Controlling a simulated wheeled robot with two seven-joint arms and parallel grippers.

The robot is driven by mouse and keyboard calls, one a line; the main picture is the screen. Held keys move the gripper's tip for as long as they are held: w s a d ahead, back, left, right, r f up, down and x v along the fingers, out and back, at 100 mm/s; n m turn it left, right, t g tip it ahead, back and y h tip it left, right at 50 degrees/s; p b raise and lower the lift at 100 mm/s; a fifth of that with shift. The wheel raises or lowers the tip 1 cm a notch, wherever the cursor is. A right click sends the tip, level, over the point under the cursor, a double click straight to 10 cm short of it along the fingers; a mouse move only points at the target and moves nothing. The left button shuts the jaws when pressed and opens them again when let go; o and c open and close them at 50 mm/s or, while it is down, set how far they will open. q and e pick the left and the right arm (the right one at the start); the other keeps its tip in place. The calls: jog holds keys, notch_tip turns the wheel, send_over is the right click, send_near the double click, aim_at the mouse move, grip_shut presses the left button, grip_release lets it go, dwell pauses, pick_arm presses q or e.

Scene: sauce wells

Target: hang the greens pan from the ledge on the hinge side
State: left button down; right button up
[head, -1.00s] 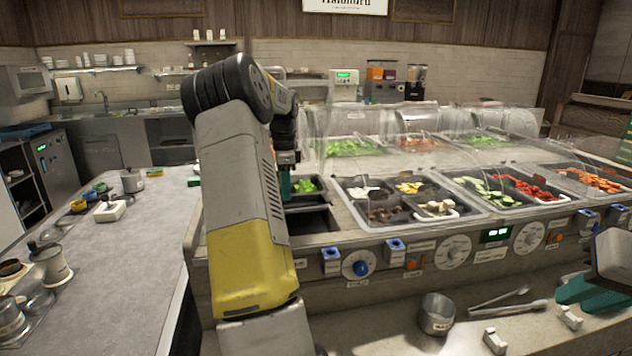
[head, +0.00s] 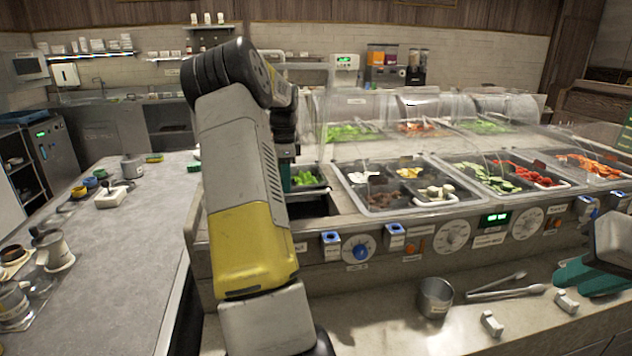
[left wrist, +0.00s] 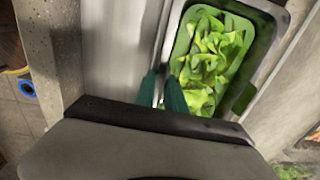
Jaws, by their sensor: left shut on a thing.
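The greens pan (left wrist: 277,62), a metal pan of bright green leaves, fills the upper middle of the left wrist view. In the head view its leaves (head: 305,179) show at the left end of the counter, partly behind my left arm. My left gripper (left wrist: 161,94) has its teal fingers shut at the pan's left rim. It also shows in the head view (head: 286,176), mostly hidden by the arm. A dark open well (head: 318,207) lies in front of the pan. My right gripper (head: 590,276) is at the right edge, its jaw gap unclear.
Pans of toppings stand right of the greens under clear curved guards (head: 410,108). Knobs and blue clips (head: 331,238) line the front panel. A metal cup (head: 435,297) and tongs (head: 505,290) lie on the front shelf. The grey counter (head: 120,250) at left has free room.

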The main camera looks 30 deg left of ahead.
pick_arm(q)
jog(key=shift+s+f, duration=0.15)
jog(key=shift+f, duration=0.5)
jog(key=c, duration=1.3)
grip_release()
jog(key=shift+d, duration=0.1)
notch_tip(320, 180, up, 9)
jog(key=shift+f, duration=0.15)
